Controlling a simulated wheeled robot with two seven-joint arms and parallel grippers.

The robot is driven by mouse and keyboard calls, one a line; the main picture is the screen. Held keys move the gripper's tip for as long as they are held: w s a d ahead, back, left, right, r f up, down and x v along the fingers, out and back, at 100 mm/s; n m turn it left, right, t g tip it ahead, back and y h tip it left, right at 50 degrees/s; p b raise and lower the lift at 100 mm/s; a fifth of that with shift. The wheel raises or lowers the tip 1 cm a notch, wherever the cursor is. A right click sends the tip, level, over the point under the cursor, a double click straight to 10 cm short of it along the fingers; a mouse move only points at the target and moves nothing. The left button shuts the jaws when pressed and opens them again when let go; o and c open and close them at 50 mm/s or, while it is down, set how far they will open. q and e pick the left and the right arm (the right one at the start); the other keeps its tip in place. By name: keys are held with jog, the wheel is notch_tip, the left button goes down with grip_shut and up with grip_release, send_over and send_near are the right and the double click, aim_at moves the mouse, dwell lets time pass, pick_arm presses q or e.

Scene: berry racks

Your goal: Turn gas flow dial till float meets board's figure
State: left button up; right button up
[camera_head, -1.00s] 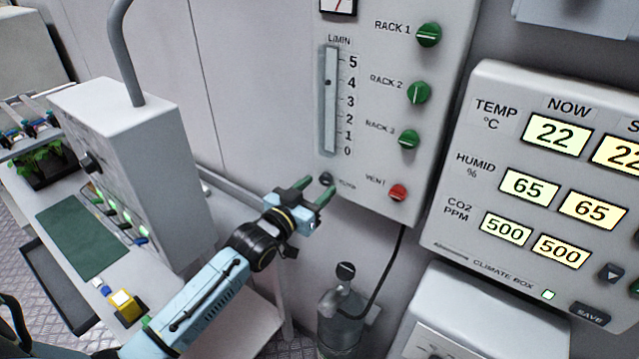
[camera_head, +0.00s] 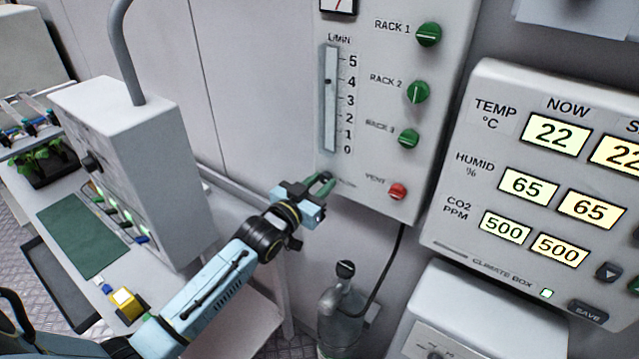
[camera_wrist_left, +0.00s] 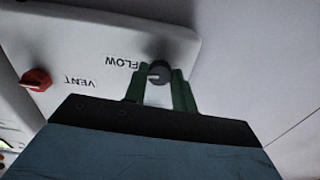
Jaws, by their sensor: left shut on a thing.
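The flow dial (camera_wrist_left: 158,73) is a small dark knob beside the word FLOW in the left wrist view. My left gripper (camera_head: 322,182) is at the panel's lower left corner, its green fingers shut on the dial's two sides; they also show in the left wrist view (camera_wrist_left: 160,84). In the head view the fingers cover the dial. The flow gauge (camera_head: 328,100) is a vertical tube marked 0 to 5 L/MIN. Its dark float (camera_head: 328,81) stands near the 4 mark. The climate board (camera_head: 480,165) shows TEMP, HUMID and CO2 figures. My right gripper is not in view.
Green RACK 1 (camera_head: 428,34), RACK 2 (camera_head: 418,92) and RACK 3 (camera_head: 408,139) knobs and a red VENT knob (camera_head: 398,191) sit on the same panel. A gas bottle (camera_head: 342,315) stands below. A grey box (camera_head: 150,170) stands on the bench at left.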

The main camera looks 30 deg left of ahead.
pick_arm(q)
jog(key=shift+r+m+p, duration=0.1)
jog(key=shift+m+p, duration=0.25)
jog(key=shift+m, duration=0.55)
jog(key=o, duration=1)
jog(key=shift+s, duration=0.1)
jog(key=s, duration=0.4)
jog(key=s+a+b, duration=0.1)
jog(key=s, duration=0.3)
jog(key=s+a+b, duration=0.1)
jog(key=s, duration=0.4)
